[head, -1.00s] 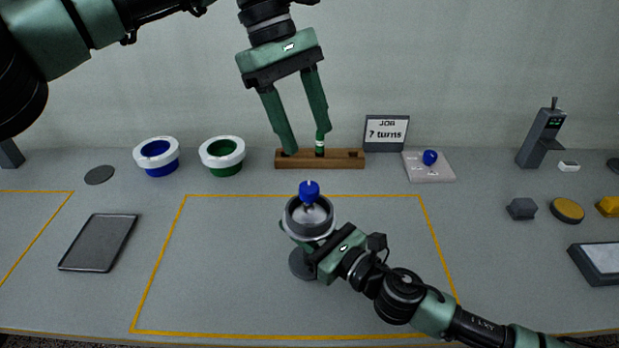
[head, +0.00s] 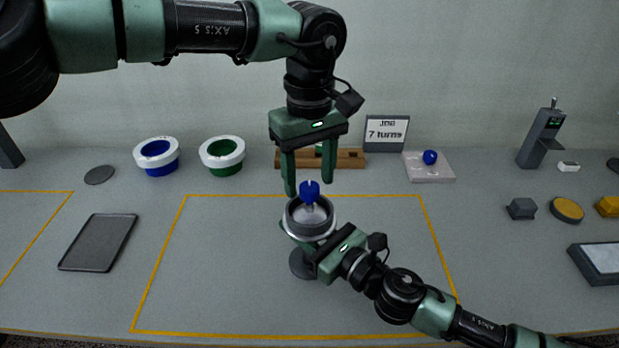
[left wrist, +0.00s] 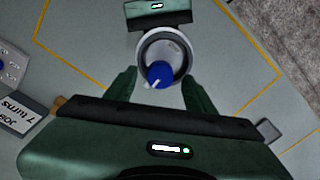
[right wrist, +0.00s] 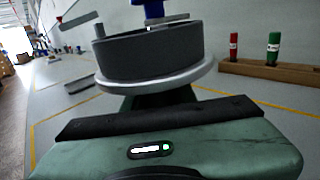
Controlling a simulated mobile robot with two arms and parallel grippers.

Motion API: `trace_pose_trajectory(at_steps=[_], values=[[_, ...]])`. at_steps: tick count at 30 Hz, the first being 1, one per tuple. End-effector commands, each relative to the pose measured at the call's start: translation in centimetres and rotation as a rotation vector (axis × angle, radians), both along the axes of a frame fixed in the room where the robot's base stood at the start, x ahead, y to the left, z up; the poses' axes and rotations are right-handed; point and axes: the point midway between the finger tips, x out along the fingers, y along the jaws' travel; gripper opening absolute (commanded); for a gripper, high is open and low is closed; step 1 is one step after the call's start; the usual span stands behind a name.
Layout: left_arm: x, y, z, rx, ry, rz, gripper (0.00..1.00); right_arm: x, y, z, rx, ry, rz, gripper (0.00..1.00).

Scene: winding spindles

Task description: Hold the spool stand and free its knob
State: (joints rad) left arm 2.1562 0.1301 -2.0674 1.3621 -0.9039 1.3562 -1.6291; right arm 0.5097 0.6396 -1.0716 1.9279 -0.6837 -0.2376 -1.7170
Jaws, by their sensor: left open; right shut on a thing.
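The spool stand is a grey cup with a pale rim (head: 291,222) on a dark round base (head: 302,264), inside the yellow outline. A blue knob (head: 309,191) stands up from its middle; it also shows in the left wrist view (left wrist: 159,74). My right gripper (head: 318,250) is shut on the spool stand below the cup; its fingers are mostly hidden. The cup fills the upper part of the right wrist view (right wrist: 150,55). My left gripper (head: 310,188) is open, pointing down, with its fingers on either side of the knob and apart from it.
Behind stand a wooden rack (head: 352,158), a job sign (head: 387,132) reading 7 turns, and a pale pad (head: 430,172) with a blue knob-like piece. White-rimmed blue (head: 157,155) and green (head: 222,155) bowls stand at back left. A dark tray (head: 98,242) lies left. The outlined area is otherwise mostly clear.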

Motion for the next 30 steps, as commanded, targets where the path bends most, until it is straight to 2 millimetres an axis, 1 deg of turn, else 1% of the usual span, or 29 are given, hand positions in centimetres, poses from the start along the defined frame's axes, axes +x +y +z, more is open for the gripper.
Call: trace_pose_trajectory(at_steps=[1, 6, 12, 14, 15, 18, 26, 30], values=[[-0.04, -0.03, -0.47, 0.000, 0.001, -0.001, 0.54, -0.12, -0.09, -0.80, -0.007, 0.012, -0.001, 0.00], [-0.05, -0.01, -1.00, 0.000, 0.001, 0.000, 0.54, -0.12, -0.08, -0.80, -0.007, 0.012, -0.001, 0.00], [-0.04, -0.02, -0.99, -0.001, 0.000, 0.000, 0.54, -0.12, -0.08, -0.81, -0.007, 0.012, -0.001, 0.00], [-0.04, -0.03, -0.98, -0.001, 0.000, 0.000, 0.38, -0.12, -0.08, -0.81, -0.007, 0.012, -0.001, 0.00], [-0.04, -0.03, -0.98, -0.001, 0.000, 0.000, 0.26, -0.12, -0.08, -0.80, -0.007, 0.012, -0.001, 0.00], [-0.03, -0.03, -0.97, -0.001, 0.000, 0.000, 0.00, -0.12, -0.08, -0.80, -0.007, 0.012, -0.001, 0.00], [-0.04, -0.05, -0.94, -0.002, 0.000, 0.015, 0.00, -0.12, -0.08, -0.80, -0.007, 0.012, -0.001, 0.00], [-0.05, -0.09, -0.97, -0.003, 0.002, 0.063, 0.00, -0.12, -0.08, -0.80, -0.007, 0.012, -0.001, 0.00]])
